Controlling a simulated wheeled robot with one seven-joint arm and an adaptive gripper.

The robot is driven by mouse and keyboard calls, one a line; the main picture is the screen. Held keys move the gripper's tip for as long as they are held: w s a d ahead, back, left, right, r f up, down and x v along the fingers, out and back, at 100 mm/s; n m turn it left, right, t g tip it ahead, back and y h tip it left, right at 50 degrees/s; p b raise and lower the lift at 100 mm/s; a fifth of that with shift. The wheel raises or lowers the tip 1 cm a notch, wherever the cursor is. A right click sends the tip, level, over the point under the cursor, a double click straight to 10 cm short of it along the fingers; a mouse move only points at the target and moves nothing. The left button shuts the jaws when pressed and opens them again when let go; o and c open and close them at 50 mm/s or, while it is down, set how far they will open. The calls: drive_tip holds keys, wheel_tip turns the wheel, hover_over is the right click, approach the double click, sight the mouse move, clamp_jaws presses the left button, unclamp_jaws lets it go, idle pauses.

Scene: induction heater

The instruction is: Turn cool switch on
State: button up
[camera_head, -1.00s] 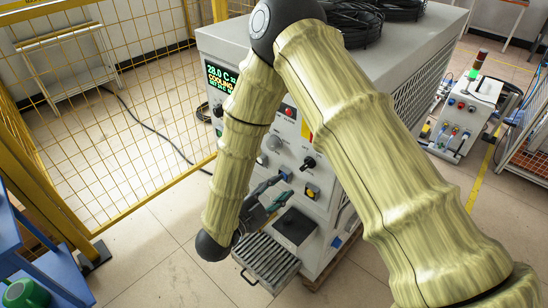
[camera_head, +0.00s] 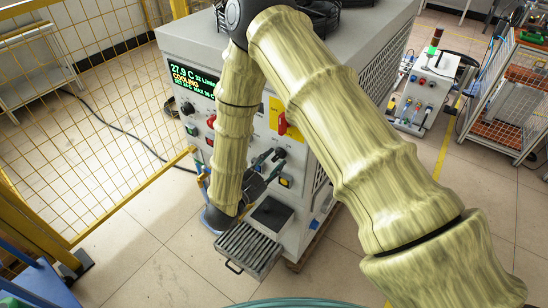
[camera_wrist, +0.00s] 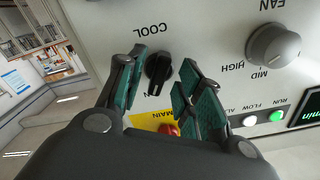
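The cool switch is a black rotary knob (camera_wrist: 158,70) on the grey panel, under the word COOL in the wrist view. It also shows in the head view (camera_head: 279,154), below the red main switch. My gripper (camera_wrist: 157,88) is open, with its teal-padded fingers on either side of the knob and visible gaps between. In the head view my gripper (camera_head: 267,166) is close to the panel at the knob. A pale mark on the knob points toward the picture's bottom, near a partly hidden label ending in N.
A red main switch (camera_wrist: 168,129) on a yellow plate is close to the fingers. A grey fan knob (camera_wrist: 272,46) and indicator lights are to the right. The display (camera_head: 192,82) reads 27.9 C and COOLING. A slatted tray (camera_head: 248,248) juts out below. A yellow mesh fence (camera_head: 110,120) stands left.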

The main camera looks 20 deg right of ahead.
drive_tip(key=shift+x, duration=0.8)
clamp_jaws()
drive_tip(key=shift+r+n+p, duration=0.1)
drive_tip(key=shift+n+p, duration=0.25)
drive_tip(key=shift+n, duration=1.65)
unclamp_jaws()
